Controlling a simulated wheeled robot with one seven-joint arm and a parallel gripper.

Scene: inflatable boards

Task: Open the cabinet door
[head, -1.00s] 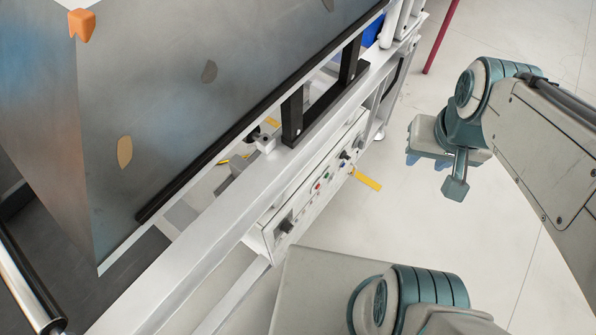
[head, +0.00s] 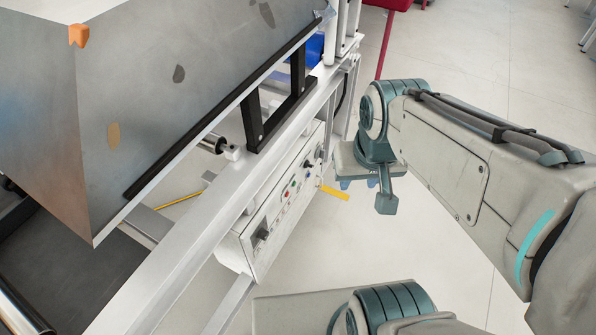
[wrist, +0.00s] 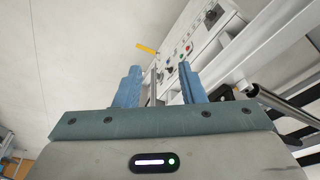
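No clear cabinet door can be made out. A white control box (head: 272,205) with knobs and coloured buttons hangs under the machine's white rail; its panel also shows at the top of the wrist view (wrist: 205,40). A yellow piece (head: 334,192) sticks out from the box's right side and shows in the wrist view (wrist: 147,48). My gripper (head: 358,184) is right of the box in the head view, apart from it. In the wrist view its two blue fingers (wrist: 160,78) stand apart with nothing seen held between them.
A large grey panel (head: 190,80) with a black edge rises at the left. A black bracket (head: 282,112) stands on the white rail (head: 180,255). A dark red pole (head: 386,42) stands behind. The pale floor (head: 450,65) is open at the right.

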